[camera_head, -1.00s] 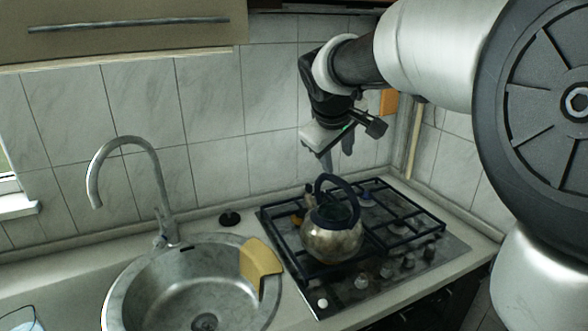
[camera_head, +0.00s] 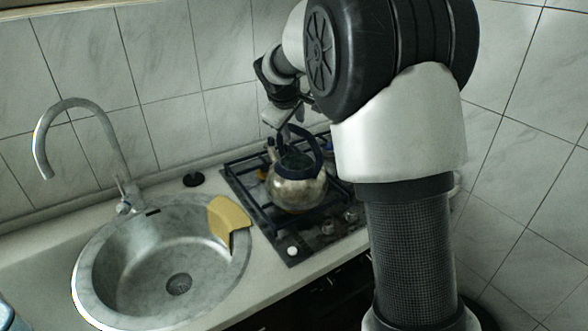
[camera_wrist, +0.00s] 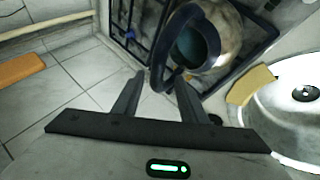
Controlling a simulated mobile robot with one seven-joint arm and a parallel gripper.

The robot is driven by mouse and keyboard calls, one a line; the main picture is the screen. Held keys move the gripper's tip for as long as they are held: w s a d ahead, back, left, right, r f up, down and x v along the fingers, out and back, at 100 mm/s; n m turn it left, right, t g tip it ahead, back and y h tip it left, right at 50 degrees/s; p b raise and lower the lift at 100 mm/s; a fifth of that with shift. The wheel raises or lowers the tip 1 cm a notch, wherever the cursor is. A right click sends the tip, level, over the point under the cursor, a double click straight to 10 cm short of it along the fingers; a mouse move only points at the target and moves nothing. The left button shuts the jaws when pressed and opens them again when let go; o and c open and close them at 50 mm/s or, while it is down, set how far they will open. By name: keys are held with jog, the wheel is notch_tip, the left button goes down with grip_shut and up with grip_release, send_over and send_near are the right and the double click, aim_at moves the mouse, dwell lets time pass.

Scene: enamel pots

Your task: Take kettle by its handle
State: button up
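The metal kettle (camera_head: 297,193) stands on the stove's dark grate (camera_head: 240,188), with its dark looped handle (camera_head: 319,152) arching over the top. My gripper (camera_head: 287,134) is close to the top of the handle in the head view, its fingers partly hidden. In the wrist view my gripper (camera_wrist: 160,78) is open and empty, with its two dark fingers apart. The handle (camera_wrist: 158,62) lies in line with the gap between the fingertips there; I cannot tell whether it is inside the gap. The kettle's body (camera_wrist: 228,30) shows beyond the handle.
A round metal sink (camera_head: 95,270) with a curved faucet (camera_head: 100,125) is left of the stove. A yellow cloth-like piece (camera_head: 228,215) hangs over the sink's rim. The tiled wall (camera_head: 175,70) is close behind the stove.

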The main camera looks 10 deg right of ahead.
aim_at(294, 127)
jog(key=x, duration=0.5)
jog(key=shift+w, duration=0.25)
grip_shut()
jog(key=shift+r, duration=0.1)
dwell(1.0)
jog(key=shift+r+p, duration=0.2)
jog(key=shift+p, duration=0.1)
